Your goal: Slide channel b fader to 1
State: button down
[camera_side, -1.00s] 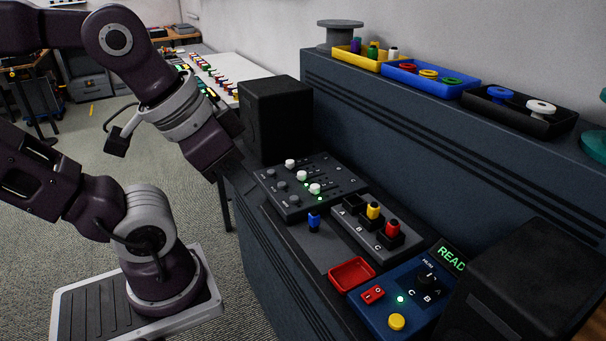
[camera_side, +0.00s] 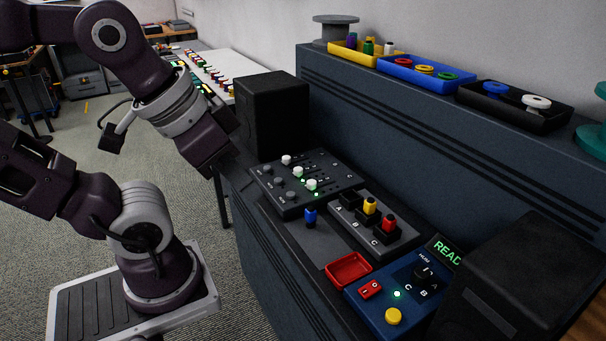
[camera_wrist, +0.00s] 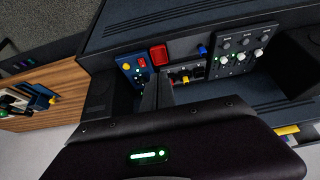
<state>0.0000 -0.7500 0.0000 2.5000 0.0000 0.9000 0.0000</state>
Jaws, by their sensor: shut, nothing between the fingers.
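The mixer panel (camera_side: 330,169) has three faders with white caps and a row of dark knobs. It also shows at the upper right of the wrist view (camera_wrist: 240,43). The middle white cap (camera_side: 298,172) lies between the far cap (camera_side: 286,160) and the near cap (camera_side: 311,184). Small green lights glow by the middle and near caps. The channel letters are too small to read surely. My gripper (camera_side: 238,162) is shut and empty, left of the mixer and apart from the caps. Its fingers (camera_wrist: 158,93) show in the wrist view.
A black speaker (camera_side: 271,115) stands behind the mixer, close to my gripper. A socket block (camera_side: 347,222) with yellow and red plugs, a blue plug (camera_side: 311,216), a red tray (camera_side: 348,270) and a blue control panel (camera_side: 372,307) lie nearer. Another black box (camera_side: 515,285) stands front right.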

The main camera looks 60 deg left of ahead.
dwell(0.4)
jog(key=c, duration=2.1)
grip_release()
jog(key=o, duration=0.7)
jog(key=w, duration=0.1)
jog(key=w+r, duration=0.1)
jog(key=w+a, duration=0.1)
jog(key=shift+w+a+r+n+g, duration=0.1)
jog(key=shift+w+r+n+g, duration=0.1)
jog(key=shift+r+n+g, duration=0.15)
jog(key=shift+o, duration=1.2)
jog(key=w+a+n+g+y, duration=0.1)
jog(key=w+a+n, duration=0.1)
jog(key=w+a, duration=0.4)
jog(key=w, duration=0.4)
jog(key=shift+w+r, duration=0.2)
jog(key=shift+r, duration=0.2)
jog(key=n+g+h, duration=0.1)
jog(key=n+g, duration=0.3)
jog(key=n, duration=0.1)
send_over(298, 168)
jog(key=f, duration=1.8)
jog(key=shift+d+f, duration=0.2)
notch_tip(298, 168, down, 8)
jog(key=shift+a+r, duration=0.15)
jog(key=shift+r, duration=0.1)
